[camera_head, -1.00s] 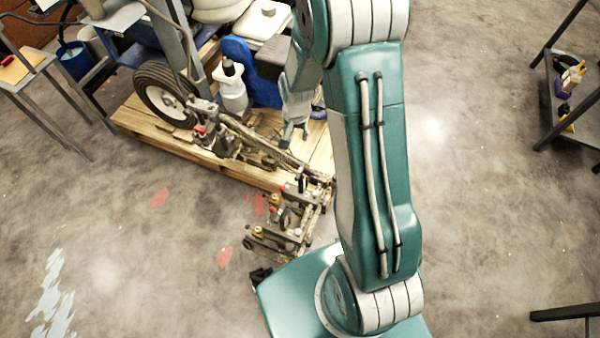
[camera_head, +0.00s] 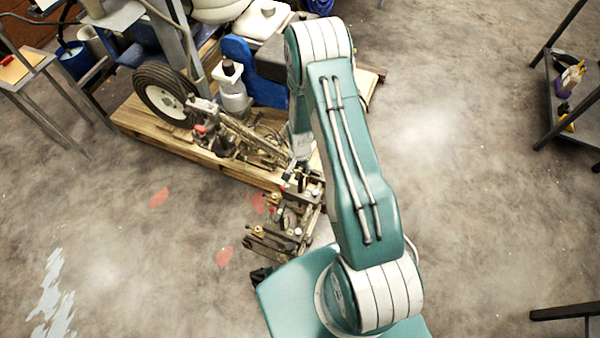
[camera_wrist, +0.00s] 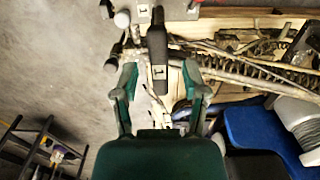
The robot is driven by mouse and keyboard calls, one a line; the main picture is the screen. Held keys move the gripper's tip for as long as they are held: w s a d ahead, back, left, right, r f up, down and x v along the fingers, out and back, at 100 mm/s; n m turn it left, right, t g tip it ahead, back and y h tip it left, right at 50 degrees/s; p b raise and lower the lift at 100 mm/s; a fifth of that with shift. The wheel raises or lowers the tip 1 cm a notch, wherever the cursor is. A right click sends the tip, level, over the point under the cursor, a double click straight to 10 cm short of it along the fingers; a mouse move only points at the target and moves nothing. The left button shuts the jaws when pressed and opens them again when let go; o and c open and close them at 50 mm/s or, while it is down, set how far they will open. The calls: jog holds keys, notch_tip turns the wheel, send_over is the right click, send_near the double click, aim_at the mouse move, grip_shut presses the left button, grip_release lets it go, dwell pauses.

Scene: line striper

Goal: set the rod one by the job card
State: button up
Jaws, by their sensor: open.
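The striper's linkage with its rods (camera_head: 285,215) sits on the front of the machine, beside the pallet. In the wrist view a dark grip (camera_wrist: 157,45) lies between and just beyond my fingertips. I cannot tell for sure which part is rod one. My gripper (camera_wrist: 159,72) is open, one finger on each side of the dark grip, with no clear contact. In the head view my gripper is small and mostly lost against the linkage. No readable job card shows.
The striper with its black tyre (camera_head: 160,95) stands on a wooden pallet (camera_head: 150,125). A white bottle (camera_head: 233,92) and a blue part (camera_head: 240,52) are close to my arm. A bench (camera_head: 25,75) stands left, a dark shelf (camera_head: 570,100) right.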

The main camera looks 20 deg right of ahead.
jog(key=shift+f, duration=1.9)
grip_shut()
jog(key=shift+f, duration=0.1)
